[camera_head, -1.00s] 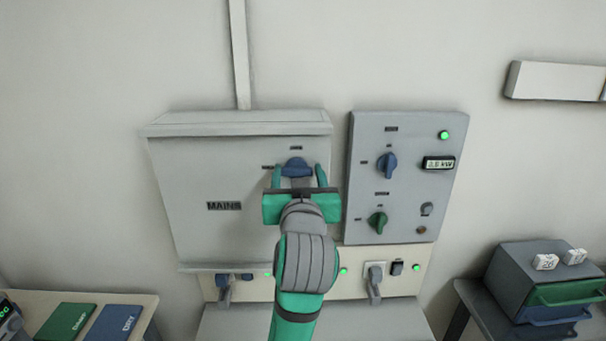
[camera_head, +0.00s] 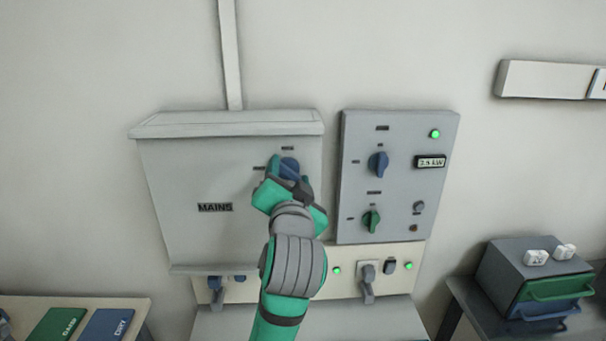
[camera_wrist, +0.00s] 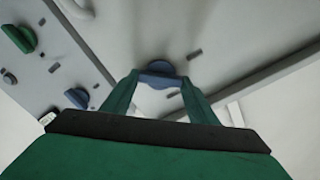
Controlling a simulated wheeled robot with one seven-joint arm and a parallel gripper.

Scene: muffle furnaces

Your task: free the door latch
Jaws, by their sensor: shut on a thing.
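The grey mains box (camera_head: 180,235), marked MAINS, hangs on the wall and its front door looks shut. A blue latch knob (camera_head: 289,167) sits on the upper right of that door. My gripper (camera_head: 290,179) is at the knob, turned at a slant. In the wrist view my gripper (camera_wrist: 160,82) has one finger on each side of the bar of the blue knob (camera_wrist: 158,70), shut on it. In the head view my gripper hides the knob's lower part.
A grey control panel (camera_head: 405,190) with blue and green knobs and a green lamp is close on the right. A beige strip (camera_head: 330,288) with switches runs below. A drawer unit (camera_head: 515,260) stands at the lower right, and marked pads (camera_head: 58,325) lie at the lower left.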

